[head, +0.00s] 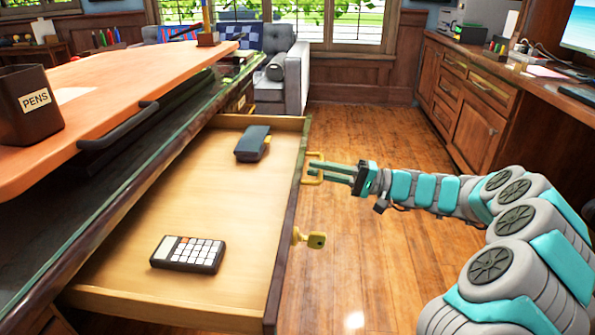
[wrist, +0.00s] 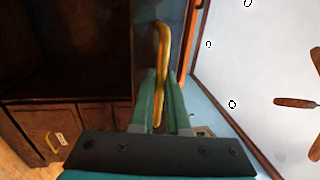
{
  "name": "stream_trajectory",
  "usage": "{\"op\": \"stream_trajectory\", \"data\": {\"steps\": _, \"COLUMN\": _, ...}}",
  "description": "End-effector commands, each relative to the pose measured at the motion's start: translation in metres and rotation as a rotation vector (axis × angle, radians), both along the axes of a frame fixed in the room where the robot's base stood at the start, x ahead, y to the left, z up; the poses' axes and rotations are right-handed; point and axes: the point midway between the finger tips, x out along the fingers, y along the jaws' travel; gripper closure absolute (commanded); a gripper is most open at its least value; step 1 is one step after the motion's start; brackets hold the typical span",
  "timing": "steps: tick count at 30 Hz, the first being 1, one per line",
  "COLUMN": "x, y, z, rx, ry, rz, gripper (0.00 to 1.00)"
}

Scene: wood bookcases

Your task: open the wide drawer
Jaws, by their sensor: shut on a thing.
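The wide drawer (head: 200,210) is pulled far out from under the desk, its inside in full view. A brass handle (head: 314,168) sits on its front panel, and a key (head: 315,240) stands in the lock nearer to me. My gripper (head: 332,172) is shut on the handle, reaching it from the right. In the wrist view the two green fingers (wrist: 165,100) are on either side of the brass handle (wrist: 161,45). Inside the drawer lie a calculator (head: 188,254) and a dark stapler-like object (head: 253,143).
The desk (head: 100,85) with a pen cup (head: 30,105) is on the left. Wooden cabinets (head: 465,110) line the right side. A grey armchair (head: 288,75) stands beyond the drawer. The wooden floor (head: 375,240) is clear between desk and cabinets.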

Motion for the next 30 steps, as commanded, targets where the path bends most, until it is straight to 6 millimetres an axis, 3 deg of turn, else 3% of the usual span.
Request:
{"op": "stream_trajectory", "data": {"steps": 9, "x": -0.002, "y": -0.024, "z": -0.003, "rx": -0.005, "ry": 0.003, "rz": 0.002, "gripper": 1.00}}
{"op": "stream_trajectory", "data": {"steps": 22, "x": -0.003, "y": -0.026, "z": -0.003, "rx": -0.005, "ry": 0.003, "rz": 0.003, "gripper": 1.00}}
{"op": "stream_trajectory", "data": {"steps": 23, "x": -0.003, "y": -0.026, "z": -0.003, "rx": -0.005, "ry": 0.003, "rz": 0.003, "gripper": 0.83}}
{"op": "stream_trajectory", "data": {"steps": 25, "x": -0.003, "y": -0.026, "z": -0.002, "rx": -0.004, "ry": 0.003, "rz": 0.003, "gripper": 0.75}}
{"op": "stream_trajectory", "data": {"steps": 30, "x": -0.002, "y": -0.026, "z": -0.001, "rx": -0.002, "ry": 0.001, "rz": 0.001, "gripper": 0.74}}
